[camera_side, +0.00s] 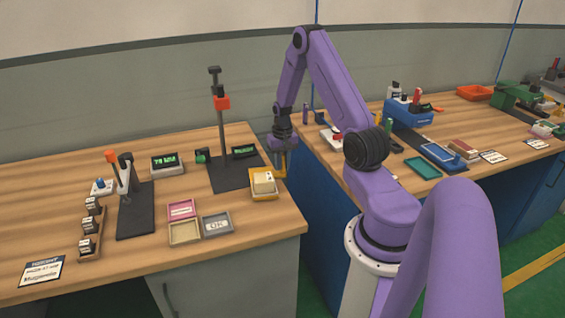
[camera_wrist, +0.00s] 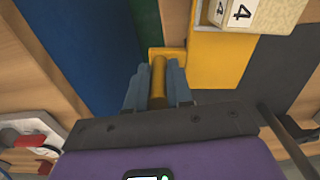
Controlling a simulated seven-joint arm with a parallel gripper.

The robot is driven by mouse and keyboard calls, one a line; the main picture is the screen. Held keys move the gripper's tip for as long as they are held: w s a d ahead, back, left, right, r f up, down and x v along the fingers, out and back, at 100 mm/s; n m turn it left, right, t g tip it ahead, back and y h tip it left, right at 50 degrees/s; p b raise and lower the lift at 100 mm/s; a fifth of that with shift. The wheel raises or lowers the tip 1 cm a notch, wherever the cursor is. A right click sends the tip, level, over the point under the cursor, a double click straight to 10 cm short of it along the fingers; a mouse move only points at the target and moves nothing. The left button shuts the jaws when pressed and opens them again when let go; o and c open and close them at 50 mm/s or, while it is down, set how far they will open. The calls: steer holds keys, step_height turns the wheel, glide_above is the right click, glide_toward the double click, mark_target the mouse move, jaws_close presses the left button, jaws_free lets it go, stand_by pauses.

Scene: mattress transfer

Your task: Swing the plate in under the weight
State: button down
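The yellow plate (camera_side: 262,198) lies at the right edge of the left bench, in front of a tall stand, with a cream block (camera_side: 264,183) on it. In the wrist view the block (camera_wrist: 268,12) bears a "4" and the plate (camera_wrist: 215,62) has a yellow handle (camera_wrist: 158,78). My gripper (camera_side: 283,150) points down above the handle side; in the wrist view its fingers (camera_wrist: 155,82) lie against both sides of the handle. The stand's red-orange head (camera_side: 222,103) sits high on its post; I cannot make out which part is the weight. The plate sits off to the head's right.
The stand's dark base (camera_side: 232,178) carries a small display (camera_side: 244,151). A pink tray (camera_side: 182,209), a beige tray (camera_side: 185,233) and a grey tray (camera_side: 217,225) lie front left of the plate. A gap separates this bench from the right bench, which holds a blue box (camera_side: 408,113).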

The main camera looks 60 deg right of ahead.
steer(key=shift+a, duration=0.25)
steer(key=shift+s+a+m, duration=0.1)
steer(key=shift+a+m, duration=0.45)
steer(key=shift+m, duration=0.45)
steer(key=shift+a+m, duration=1.05)
steer(key=shift+m, duration=0.45)
steer(key=shift+w+a+m, duration=0.35)
steer(key=shift+a+m, duration=0.35)
steer(key=shift+m, duration=0.35)
steer(key=shift+w+a+m, duration=0.3)
steer(key=shift+a+m, duration=0.35)
steer(key=shift+m, duration=0.4)
steer(key=shift+w+a+m, duration=0.4)
steer(key=shift+a+m, duration=0.05)
steer(key=shift+m, duration=0.4)
steer(key=shift+w+a+m, duration=0.4)
steer(key=shift+a+m, duration=0.05)
steer(key=shift+m, duration=0.4)
steer(key=shift+w+a+m, duration=0.3)
steer(key=shift+w+m, duration=0.2)
steer(key=shift+m, duration=0.3)
steer(key=shift+w+a+m, duration=0.25)
steer(key=shift+w+m, duration=0.2)
steer(key=shift+m, duration=0.35)
steer(key=shift+w, duration=0.15)
steer(key=c, duration=1)
jaws_free()
